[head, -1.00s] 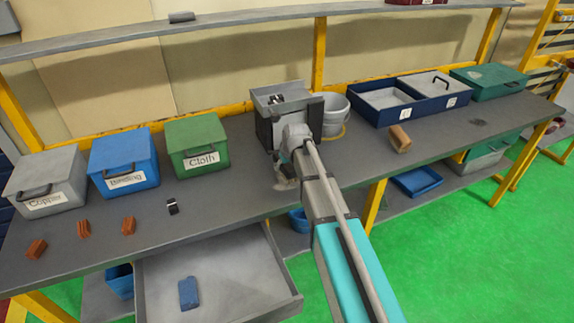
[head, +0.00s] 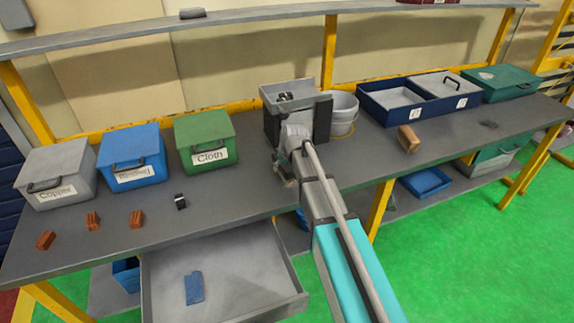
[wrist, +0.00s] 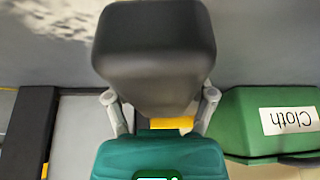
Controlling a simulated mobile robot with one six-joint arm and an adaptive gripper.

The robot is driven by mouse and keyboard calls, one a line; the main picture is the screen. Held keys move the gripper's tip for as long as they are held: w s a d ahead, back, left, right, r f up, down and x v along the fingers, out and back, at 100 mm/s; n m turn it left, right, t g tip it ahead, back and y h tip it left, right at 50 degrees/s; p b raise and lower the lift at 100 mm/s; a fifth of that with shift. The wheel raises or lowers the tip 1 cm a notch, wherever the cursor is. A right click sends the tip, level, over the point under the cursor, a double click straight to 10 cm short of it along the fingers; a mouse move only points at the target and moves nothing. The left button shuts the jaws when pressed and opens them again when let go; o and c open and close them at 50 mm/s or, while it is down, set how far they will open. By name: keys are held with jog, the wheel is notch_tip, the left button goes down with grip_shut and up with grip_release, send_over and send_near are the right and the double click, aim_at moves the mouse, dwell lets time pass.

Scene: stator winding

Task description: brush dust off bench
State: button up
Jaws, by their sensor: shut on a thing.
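My gripper (head: 284,168) is low over the middle of the grey bench (head: 240,178), in front of a grey box-like machine. In the wrist view my gripper (wrist: 160,100) is shut on a dark rounded block (wrist: 154,45), held between its two grey fingers. The block may be the brush; no bristles show. A pale speckled patch (wrist: 62,18), which looks like dust, lies on the bench at the upper left of the wrist view, apart from the block in the picture. In the head view my arm and gripper hide most of that spot.
Grey copper (head: 57,174), blue (head: 130,152) and green cloth (head: 205,139) boxes stand at the left. Small brown pieces (head: 92,221) lie before them. The grey machine (head: 290,90), white bucket (head: 343,107) and tan block (head: 408,139) are near my arm. A drawer (head: 240,268) juts out below.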

jog(key=shift+s+a, duration=0.1)
jog(key=shift+a, duration=0.1)
jog(key=shift+s+a, duration=0.25)
jog(key=shift+a, duration=0.55)
jog(key=shift+s+a, duration=0.2)
jog(key=shift+a, duration=0.55)
jog(key=shift+s+d+f, duration=0.1)
jog(key=shift+s+d, duration=0.1)
jog(key=shift+s, duration=0.35)
jog(key=shift+s+d, duration=0.15)
jog(key=shift+s, duration=0.35)
jog(key=shift+d, duration=0.1)
jog(key=shift+w+d, duration=0.3)
jog(key=shift+d, duration=0.5)
jog(key=shift+w+d, duration=0.3)
jog(key=shift+d, duration=0.45)
